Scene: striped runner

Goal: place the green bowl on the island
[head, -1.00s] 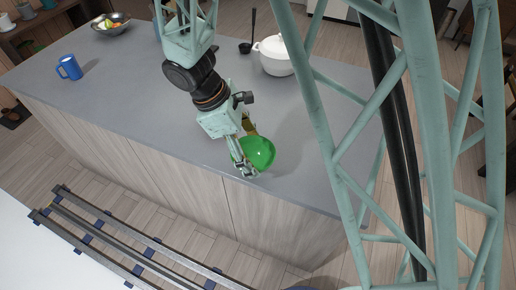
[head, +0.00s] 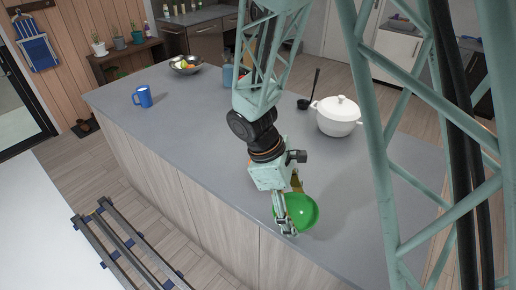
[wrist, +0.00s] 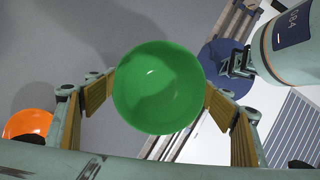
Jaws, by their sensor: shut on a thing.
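The green bowl (head: 300,212) is held by my gripper (head: 289,211) over the island (head: 190,114), close to its front edge. In the wrist view the green bowl (wrist: 158,87) sits between the two yellow-padded fingers of my gripper (wrist: 158,95), which press on its rim from both sides. The bowl looks empty and roughly level. A shadow lies on the grey top beside it. I cannot tell whether its base touches the top.
A white lidded pot (head: 337,115), a black ladle (head: 308,95), a blue mug (head: 142,96) and a metal fruit bowl (head: 186,65) stand on the island. An orange round thing (wrist: 27,123) shows in the wrist view. The left front of the top is clear.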

